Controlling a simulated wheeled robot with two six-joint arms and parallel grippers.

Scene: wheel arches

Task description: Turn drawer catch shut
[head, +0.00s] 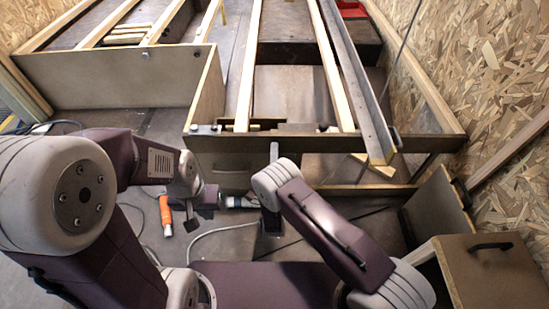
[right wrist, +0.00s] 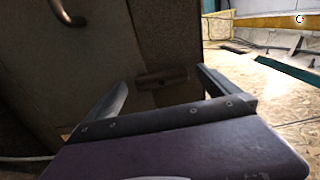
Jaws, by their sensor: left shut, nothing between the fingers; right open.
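A small dark horizontal bar, which looks like the drawer catch (right wrist: 162,78), sits on a brown wooden panel (right wrist: 150,40) in the right wrist view. My right gripper (right wrist: 163,84) is open, its fingers spread to either side of the bar. Whether they touch it cannot be told. In the head view my right arm reaches up from the lower right toward the wooden cabinet front (head: 290,145), and its fingers are not clear there. My left gripper (head: 205,200) is shut and empty, low in front of the cabinet at the left.
An orange object (head: 165,215) lies on the floor beside my left gripper. Cables run across the floor. A wooden box with a black handle (head: 490,246) stands at the lower right, near the chipboard wall (head: 490,90). A curved handle (right wrist: 68,12) shows in the right wrist view.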

